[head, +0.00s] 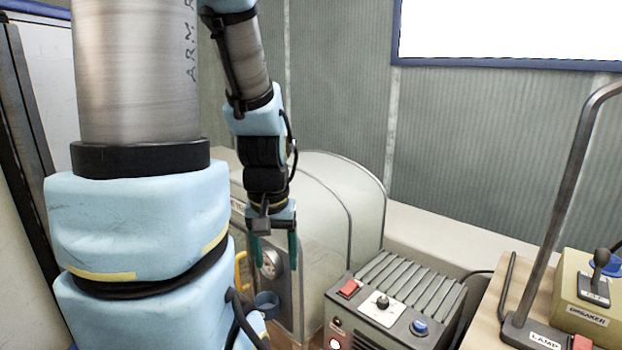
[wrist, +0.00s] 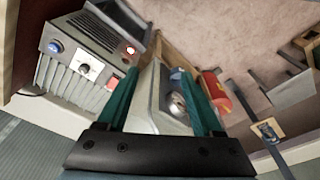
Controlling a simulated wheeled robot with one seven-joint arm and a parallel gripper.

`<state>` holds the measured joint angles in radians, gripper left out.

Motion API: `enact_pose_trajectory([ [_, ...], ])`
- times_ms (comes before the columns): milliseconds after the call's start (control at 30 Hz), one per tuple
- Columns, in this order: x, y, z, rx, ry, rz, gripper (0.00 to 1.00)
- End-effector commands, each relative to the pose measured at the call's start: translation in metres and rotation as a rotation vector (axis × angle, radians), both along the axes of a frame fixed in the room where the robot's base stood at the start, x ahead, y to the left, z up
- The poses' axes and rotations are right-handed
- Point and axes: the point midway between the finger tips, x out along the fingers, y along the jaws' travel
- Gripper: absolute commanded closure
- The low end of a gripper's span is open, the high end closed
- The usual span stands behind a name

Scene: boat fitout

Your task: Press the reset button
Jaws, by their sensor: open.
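A grey ribbed control box (head: 372,330) stands right of my gripper. I cannot read which control is the reset button. In the wrist view the box is at upper left, with the blue button (wrist: 55,46) and lit button (wrist: 130,50) showing. My gripper (head: 273,250) points down, open and empty, left of the box and apart from its buttons. Its green fingers also show in the wrist view (wrist: 160,78).
A pale cabinet with a round metal fitting (head: 271,264) is behind my fingers. A blue cup (head: 267,303) and a yellow handle (head: 240,270) are close by. At right stand a lamp post (head: 560,210) and a breaker box (head: 590,300) with a lever.

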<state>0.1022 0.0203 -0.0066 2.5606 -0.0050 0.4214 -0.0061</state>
Motion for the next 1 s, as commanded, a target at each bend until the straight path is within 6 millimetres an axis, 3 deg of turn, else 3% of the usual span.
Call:
enact_pose_trajectory([
  [67, 0.0001, 0.0000, 0.0000, 0.000, 0.000, 0.000, 0.43],
  [567, 0.0002, -0.0001, 0.0000, 0.000, 0.000, -0.001, 0.99],
  [1000, 0.0002, -0.0001, 0.0000, 0.000, 0.000, -0.001, 1.00],
])
